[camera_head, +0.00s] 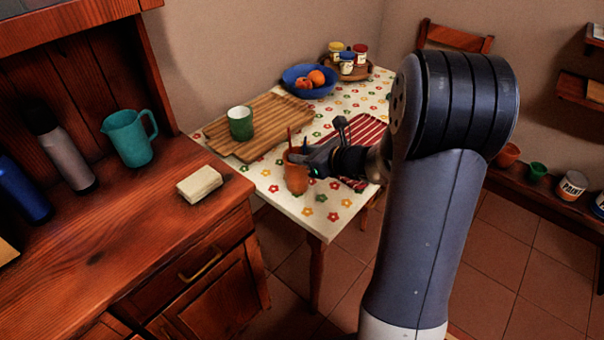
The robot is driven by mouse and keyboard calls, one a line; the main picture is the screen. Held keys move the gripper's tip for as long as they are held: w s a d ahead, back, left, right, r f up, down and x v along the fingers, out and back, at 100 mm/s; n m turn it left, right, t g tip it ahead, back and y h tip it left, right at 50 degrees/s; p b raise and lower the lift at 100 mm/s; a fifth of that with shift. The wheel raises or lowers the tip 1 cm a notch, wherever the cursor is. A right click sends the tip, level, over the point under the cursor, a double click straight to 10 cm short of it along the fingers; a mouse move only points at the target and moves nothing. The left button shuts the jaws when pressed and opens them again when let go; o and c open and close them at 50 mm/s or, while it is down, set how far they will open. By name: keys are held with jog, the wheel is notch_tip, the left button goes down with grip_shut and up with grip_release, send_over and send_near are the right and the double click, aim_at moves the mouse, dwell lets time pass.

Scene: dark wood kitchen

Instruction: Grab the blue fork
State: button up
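My gripper (308,161) reaches in from the right, over the patterned table. Its tips are at the rim of an orange-brown cup (296,180) near the table's front edge. A thin red handle (289,136) stands up from the cup. I cannot make out a blue fork; the gripper covers much of the cup's opening. The gripper is small and dark here, so I cannot tell whether its fingers are open, shut or holding anything.
The flowered table (321,205) also bears a wooden board (268,128) with a green cup (240,123), a blue fruit bowl (309,88), several jars (347,63) and a red striped cloth (364,130). A wooden counter (120,235) stands left. A chair (455,38) is behind.

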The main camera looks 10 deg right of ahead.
grip_shut()
jog(key=shift+r, duration=0.2)
dwell(0.6)
